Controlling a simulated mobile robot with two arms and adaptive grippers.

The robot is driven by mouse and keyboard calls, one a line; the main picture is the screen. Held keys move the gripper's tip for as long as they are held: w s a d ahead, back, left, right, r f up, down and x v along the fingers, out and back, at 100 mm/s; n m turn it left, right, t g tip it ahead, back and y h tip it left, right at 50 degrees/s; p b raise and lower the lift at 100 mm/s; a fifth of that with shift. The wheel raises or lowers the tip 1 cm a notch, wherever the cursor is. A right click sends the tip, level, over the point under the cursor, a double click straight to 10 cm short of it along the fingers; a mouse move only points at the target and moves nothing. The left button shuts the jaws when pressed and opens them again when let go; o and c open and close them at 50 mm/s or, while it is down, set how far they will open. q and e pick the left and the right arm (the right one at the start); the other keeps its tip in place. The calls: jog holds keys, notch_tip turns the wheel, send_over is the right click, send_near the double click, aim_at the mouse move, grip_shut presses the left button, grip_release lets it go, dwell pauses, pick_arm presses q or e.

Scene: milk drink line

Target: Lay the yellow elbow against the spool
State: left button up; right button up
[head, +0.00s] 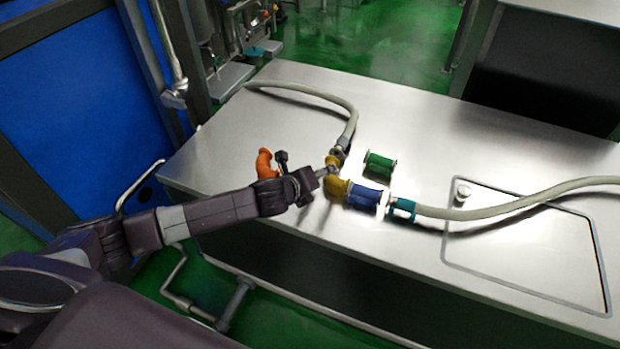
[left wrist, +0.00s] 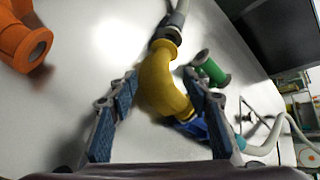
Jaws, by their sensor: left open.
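The yellow elbow (head: 337,187) lies on the steel table; in the left wrist view its curved body (left wrist: 161,82) sits between my fingers. Its upper end is at the end fitting of the far hose. Its lower end meets or nearly meets the blue spool (head: 364,195); I cannot tell whether they touch. The blue spool (left wrist: 196,127) is partly hidden behind a finger in the left wrist view. My left gripper (head: 308,170) is open, its fingers on either side of the elbow (left wrist: 160,75). My right gripper is not in view.
A green spool (head: 380,163) lies just behind the blue one. An orange elbow (head: 265,163) lies left of my gripper. The far hose (head: 330,98) curves behind. Another hose (head: 500,210) with a teal clamp (head: 402,208) runs right from the blue spool. The table's back middle is clear.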

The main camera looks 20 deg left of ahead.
pick_arm(q)
jog(key=v, duration=0.7)
jog(key=shift+s, duration=0.2)
jog(key=shift+r, duration=0.1)
jog(key=s+d+n, duration=0.2)
jog(key=s+d+f+n, duration=0.1)
jog(key=s+d+n, duration=0.1)
jog(key=s+d+f+n+g, duration=0.1)
jog(key=s+d+n, duration=0.1)
jog(key=shift+s+d+f+n, duration=0.1)
jog(key=shift+s+f+n, duration=0.05)
jog(key=shift+s+n, duration=0.2)
jog(key=s+a+f+n+g+y, duration=0.1)
jog(key=s+a+f+n+g, duration=0.1)
jog(key=s+n, duration=0.55)
jog(key=s+a+f+n+g, duration=0.25)
jog(key=s+n, duration=0.35)
jog(key=s, duration=0.3)
jog(key=s+a+f+n+g+y, duration=0.1)
jog(key=s+n+g, duration=0.1)
jog(key=s+n, duration=0.5)
notch_tip(320, 180, down, 25)
jog(key=s+m+g, duration=0.1)
jog(key=s, duration=0.1)
jog(key=s+a+f+g, duration=0.1)
jog(key=s+a+f, duration=0.1)
jog(key=s+f, duration=1.5)
jog(key=shift+s+a+f+g, duration=0.2)
jog(key=shift+s+a+g, duration=0.2)
jog(key=shift+s, duration=0.15)
